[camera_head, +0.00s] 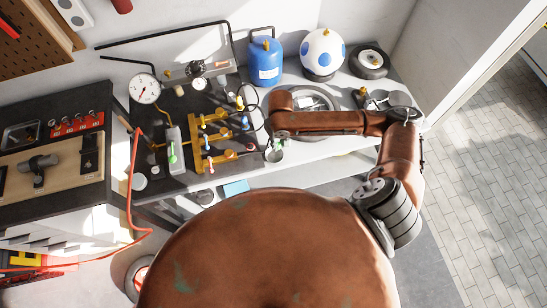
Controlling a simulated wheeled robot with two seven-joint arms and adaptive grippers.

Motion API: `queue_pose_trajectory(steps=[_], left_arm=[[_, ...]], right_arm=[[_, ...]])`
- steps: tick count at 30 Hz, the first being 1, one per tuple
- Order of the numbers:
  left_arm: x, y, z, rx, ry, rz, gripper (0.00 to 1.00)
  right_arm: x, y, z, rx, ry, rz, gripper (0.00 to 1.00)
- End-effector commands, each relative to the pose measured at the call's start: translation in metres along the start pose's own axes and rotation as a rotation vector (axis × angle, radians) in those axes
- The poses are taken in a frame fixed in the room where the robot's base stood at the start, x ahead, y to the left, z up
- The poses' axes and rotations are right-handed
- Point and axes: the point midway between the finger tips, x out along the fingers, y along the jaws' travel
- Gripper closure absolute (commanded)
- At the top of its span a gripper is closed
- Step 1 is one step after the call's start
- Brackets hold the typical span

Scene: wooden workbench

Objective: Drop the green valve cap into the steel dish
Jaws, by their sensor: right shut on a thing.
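My right arm reaches in from the right over the bench, and its gripper (274,148) points down near the bench's front edge, right of the yellow valve rack. The gripper is shut on a small green thing that looks like the green valve cap (278,143); the fingers partly hide it. A pale grey round piece (139,181), possibly the steel dish, lies at the bench's front left, well apart from the gripper. It is too small to be sure. My left gripper is not in view.
A yellow valve rack (203,137) with coloured handles stands left of my gripper. Another green piece (172,155) is on a grey block. A red hose (131,196) hangs over the front edge.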

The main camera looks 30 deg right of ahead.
Motion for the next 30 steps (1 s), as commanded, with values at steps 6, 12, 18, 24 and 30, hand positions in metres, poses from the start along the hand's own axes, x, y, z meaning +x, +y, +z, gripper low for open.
queue_pose_trajectory(steps=[6, 12, 18, 24, 30], left_arm=[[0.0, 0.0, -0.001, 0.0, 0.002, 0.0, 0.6], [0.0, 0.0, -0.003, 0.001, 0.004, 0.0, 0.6], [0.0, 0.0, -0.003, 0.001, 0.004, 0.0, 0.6], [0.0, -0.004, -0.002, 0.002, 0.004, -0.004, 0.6], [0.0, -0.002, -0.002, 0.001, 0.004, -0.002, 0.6]], right_arm=[[-0.001, 0.0, 0.0, 0.0, 0.001, 0.0, 0.93], [-0.001, 0.0, 0.0, 0.001, 0.0, 0.0, 0.71], [-0.001, 0.0, 0.0, 0.001, 0.0, 0.0, 0.63], [-0.002, 0.001, 0.0, 0.001, 0.0, 0.0, 0.63], [-0.023, 0.001, -0.002, 0.001, 0.004, 0.001, 0.63]])
